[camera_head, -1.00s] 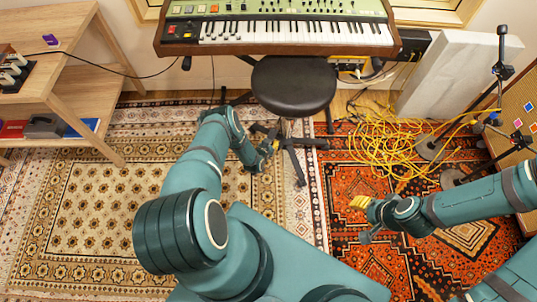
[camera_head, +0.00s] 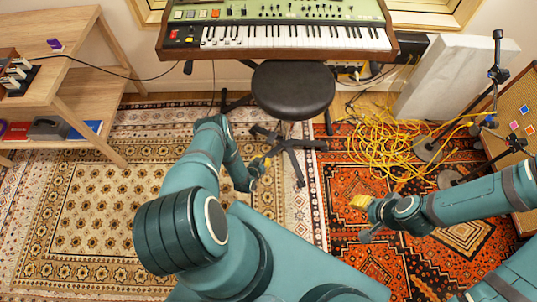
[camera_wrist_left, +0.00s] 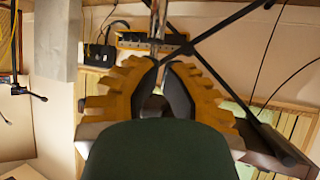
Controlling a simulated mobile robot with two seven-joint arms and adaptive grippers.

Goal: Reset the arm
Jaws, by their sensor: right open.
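My left gripper (camera_head: 262,162) is low beside the stool base, over the rug, left of the stool's post. In the left wrist view its yellow ribbed fingers (camera_wrist_left: 164,66) lean together with a narrow gap between their dark tips. Nothing shows held between them, and I cannot tell whether they are fully shut. My right gripper (camera_head: 359,203) is over the orange rug at the right. Its yellow fingers are open, and I see nothing in them.
A black stool (camera_head: 292,90) stands before the green keyboard (camera_head: 300,12). Tangled yellow cables (camera_head: 385,145) lie on the orange rug (camera_head: 345,245). Microphone stands (camera_head: 428,150) and an amp (camera_head: 518,120) are at the right. A wooden shelf (camera_head: 90,90) is at the left. The patterned rug (camera_head: 90,215) is clear.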

